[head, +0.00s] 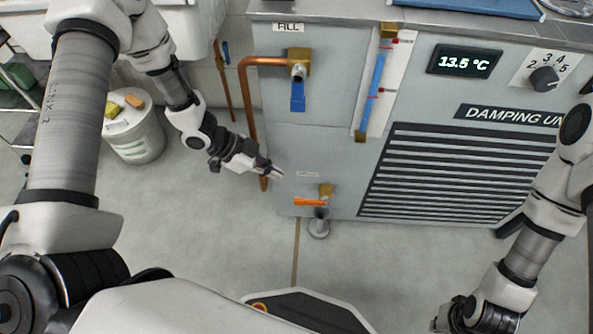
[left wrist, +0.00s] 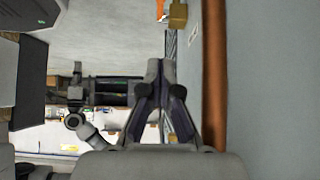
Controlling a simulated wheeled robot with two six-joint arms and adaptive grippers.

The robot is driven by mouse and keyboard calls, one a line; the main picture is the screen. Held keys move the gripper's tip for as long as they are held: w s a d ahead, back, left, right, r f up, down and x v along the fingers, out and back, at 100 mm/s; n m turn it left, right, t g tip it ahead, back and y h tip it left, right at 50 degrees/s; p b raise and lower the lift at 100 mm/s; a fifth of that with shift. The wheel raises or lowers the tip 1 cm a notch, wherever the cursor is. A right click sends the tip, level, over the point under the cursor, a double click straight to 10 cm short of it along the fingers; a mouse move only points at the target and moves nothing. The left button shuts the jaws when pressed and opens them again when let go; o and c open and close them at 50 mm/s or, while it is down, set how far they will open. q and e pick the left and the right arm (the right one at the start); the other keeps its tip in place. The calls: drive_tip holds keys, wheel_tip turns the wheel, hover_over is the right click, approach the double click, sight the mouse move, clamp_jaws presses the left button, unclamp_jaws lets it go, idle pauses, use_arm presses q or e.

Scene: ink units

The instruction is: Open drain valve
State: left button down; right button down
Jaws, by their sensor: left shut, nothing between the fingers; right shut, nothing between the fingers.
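The drain valve is a small brass body (head: 326,190) low on the grey damping unit. Its orange lever (head: 309,202) lies level, pointing left. My left gripper (head: 279,173) is shut and empty, a little up and left of the lever and apart from it. In the left wrist view the shut fingers (left wrist: 155,70) point toward the brass body (left wrist: 177,16) and the orange lever (left wrist: 160,10), which is partly cut off at the top edge. My right gripper (head: 452,318) is low at the bottom edge, away from the unit, only partly seen, shut and empty.
A copper pipe (head: 246,100) runs down the unit's left side, close by my left gripper; the pipe also shows in the left wrist view (left wrist: 214,70). Above are the fill valve with a blue lever (head: 298,97) and a sight tube (head: 376,85). A floor drain (head: 319,226) sits below.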

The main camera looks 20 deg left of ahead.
use_arm(q)
drive_tip(key=b, duration=0.4)
hover_over(301, 200)
drive_tip(key=a, duration=0.1)
wheel_tip(301, 200, down, 7)
drive_tip(key=shift+s+f, duration=0.1)
drive_tip(key=shift+d+f+b, duration=0.15)
drive_tip(key=shift+f+b, duration=0.35)
drive_tip(key=shift+f, duration=0.5)
drive_tip(key=shift+d+f+b, duration=0.15)
drive_tip(key=shift+f+b, duration=0.35)
drive_tip(key=shift+f, duration=0.5)
drive_tip(key=shift+a+f, duration=0.1)
drive_tip(key=shift+f, duration=0.05)
drive_tip(key=shift+a+f+t+h+b, duration=0.15)
drive_tip(key=shift+f+h+b, duration=0.3)
drive_tip(key=shift+h, duration=0.1)
drive_tip(key=shift+a+f+t+h+b, duration=0.1)
drive_tip(key=shift+f+t+h+b, duration=0.05)
drive_tip(key=shift+f+h+b, duration=0.35)
drive_tip(key=f+t+h+b, duration=0.1)
drive_tip(key=f+h+b, duration=0.1)
drive_tip(key=h+b, duration=0.1)
drive_tip(key=f+t+h+b, duration=0.1)
drive_tip(key=f+h+b, duration=0.2)
drive_tip(key=h+b, duration=0.1)
drive_tip(key=shift+d+b, duration=0.2)
drive_tip(key=shift+b, duration=0.45)
drive_tip(key=shift+d+f, duration=0.1)
drive_tip(key=shift+f, duration=0.1)
